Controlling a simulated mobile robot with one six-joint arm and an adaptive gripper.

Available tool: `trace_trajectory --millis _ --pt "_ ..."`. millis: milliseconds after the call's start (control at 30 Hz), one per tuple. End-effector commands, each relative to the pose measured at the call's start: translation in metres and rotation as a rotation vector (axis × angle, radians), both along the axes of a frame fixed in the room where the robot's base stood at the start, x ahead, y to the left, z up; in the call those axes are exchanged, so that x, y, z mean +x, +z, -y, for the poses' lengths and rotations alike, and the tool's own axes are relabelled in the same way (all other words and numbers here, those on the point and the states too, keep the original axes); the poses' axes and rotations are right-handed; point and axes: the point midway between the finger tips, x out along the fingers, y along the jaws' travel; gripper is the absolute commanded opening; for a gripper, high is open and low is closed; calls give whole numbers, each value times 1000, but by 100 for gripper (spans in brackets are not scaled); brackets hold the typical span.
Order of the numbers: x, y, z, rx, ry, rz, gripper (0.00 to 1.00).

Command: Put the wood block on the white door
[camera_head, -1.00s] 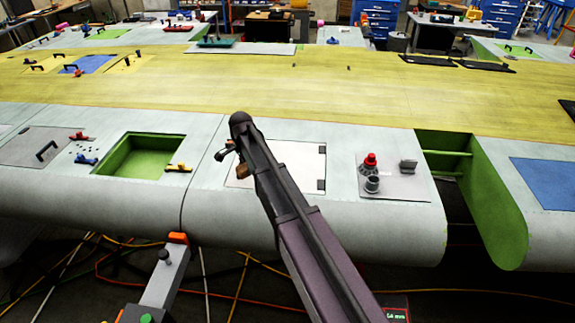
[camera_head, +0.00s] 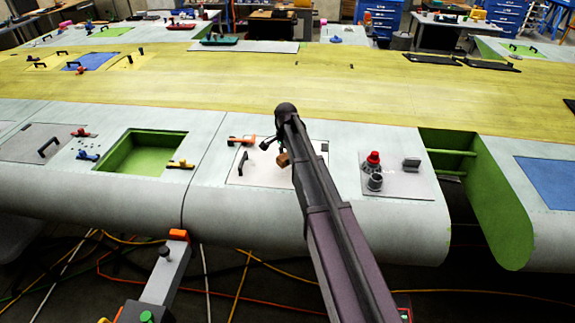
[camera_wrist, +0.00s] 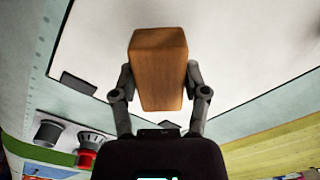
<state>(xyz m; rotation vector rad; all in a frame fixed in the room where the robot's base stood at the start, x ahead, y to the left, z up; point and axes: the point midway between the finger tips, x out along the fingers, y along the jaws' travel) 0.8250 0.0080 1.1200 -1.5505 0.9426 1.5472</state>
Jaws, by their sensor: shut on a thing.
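My gripper (camera_wrist: 160,95) is shut on the wood block (camera_wrist: 160,62), a brown block held between its two fingers in the wrist view. In the head view the wood block (camera_head: 282,159) shows small beside my arm, over the white door (camera_head: 255,172). The white door also fills much of the wrist view (camera_wrist: 235,50) behind the block. The block appears to be above the door; whether it touches is unclear. My arm hides the door's right part in the head view.
An orange-handled clamp (camera_head: 242,140) and a black handle (camera_head: 243,162) are at the door's left side. A green open recess (camera_head: 145,155) lies to the left.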

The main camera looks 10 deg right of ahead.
Motion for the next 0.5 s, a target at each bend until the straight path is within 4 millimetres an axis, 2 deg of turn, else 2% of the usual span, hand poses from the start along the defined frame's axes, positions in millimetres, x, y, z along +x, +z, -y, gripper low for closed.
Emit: trace_trajectory --millis 500 --pt "2 -1 9 0 -2 0 11"
